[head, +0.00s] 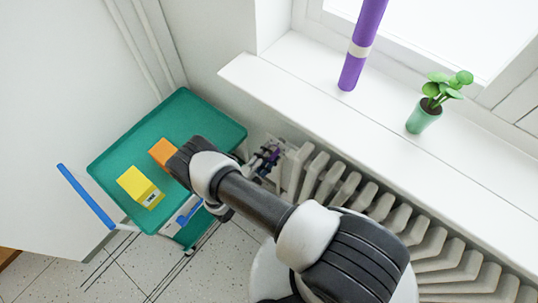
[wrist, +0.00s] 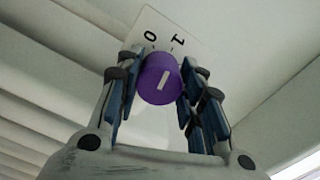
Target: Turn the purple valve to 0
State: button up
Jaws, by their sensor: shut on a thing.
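The purple valve (wrist: 153,86) is a round knob with a short white line on its face, between my gripper's fingers in the wrist view. Behind it is a white plate (wrist: 164,32) marked 0 on the left and 1 on the right. The white line tilts up and right, roughly toward the 1. My gripper (wrist: 160,92) is shut on the knob, with blue-padded fingers on both sides. In the head view, a small purple patch shows by the radiator's left end, where the valve and gripper are too small to make out well.
A white radiator (head: 420,235) runs under the windowsill (head: 300,75), which holds a purple roll (head: 362,45) and a potted plant (head: 424,116). A green-topped cart (head: 185,108) with a blue handle (head: 86,197) carries a yellow box (head: 139,187) and an orange box (head: 160,152) left of my arm.

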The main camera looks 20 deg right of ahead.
jog(key=n, duration=0.4)
jog(key=shift+n, duration=1.8)
jog(key=o, duration=1.1)
jog(key=shift+c, duration=0.2)
jog(key=shift+a, duration=0.1)
jog(key=v, duration=1.2)
